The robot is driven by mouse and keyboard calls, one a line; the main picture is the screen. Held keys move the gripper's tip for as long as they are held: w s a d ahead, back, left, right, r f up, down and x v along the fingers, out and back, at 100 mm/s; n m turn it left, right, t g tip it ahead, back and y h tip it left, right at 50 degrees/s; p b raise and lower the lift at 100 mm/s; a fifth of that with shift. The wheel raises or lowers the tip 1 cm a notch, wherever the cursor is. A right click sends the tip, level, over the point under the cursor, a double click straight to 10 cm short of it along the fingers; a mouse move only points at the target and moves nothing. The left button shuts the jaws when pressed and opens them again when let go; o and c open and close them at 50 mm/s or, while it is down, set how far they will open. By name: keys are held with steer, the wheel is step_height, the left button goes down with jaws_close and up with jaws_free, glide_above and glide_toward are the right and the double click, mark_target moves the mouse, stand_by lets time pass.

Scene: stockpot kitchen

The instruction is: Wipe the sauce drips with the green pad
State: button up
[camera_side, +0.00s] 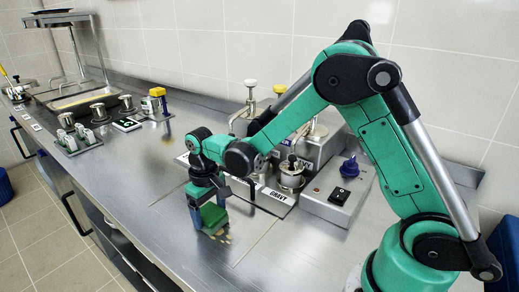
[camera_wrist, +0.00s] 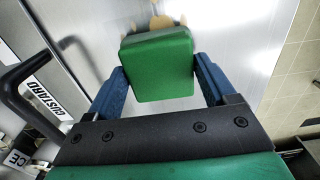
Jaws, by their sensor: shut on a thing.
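My gripper (camera_side: 208,205) is shut on the green pad (camera_side: 212,215), low over the steel counter (camera_side: 172,222). In the wrist view the pad (camera_wrist: 158,68) sits between the two blue fingers of my gripper (camera_wrist: 160,82). Tan sauce drips (camera_side: 226,238) lie on the counter beside the pad. In the wrist view the drips (camera_wrist: 160,22) show just past the pad's far edge. Whether the pad touches the counter is hard to tell, and anything under it is hidden.
Pump dispensers (camera_side: 250,105) and a lidded pot by a GRAVY label (camera_side: 274,194) stand behind my gripper. A grey box with a blue knob (camera_side: 348,168) is at the right. The counter's front left is clear.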

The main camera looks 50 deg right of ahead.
steer(key=shift+w, duration=0.4)
steer(key=shift+s, duration=3.9)
steer(key=shift+s+r, duration=0.2)
step_height(320, 180, up, 8)
steer(key=shift+f, duration=0.15)
steer(key=shift+f, duration=0.1)
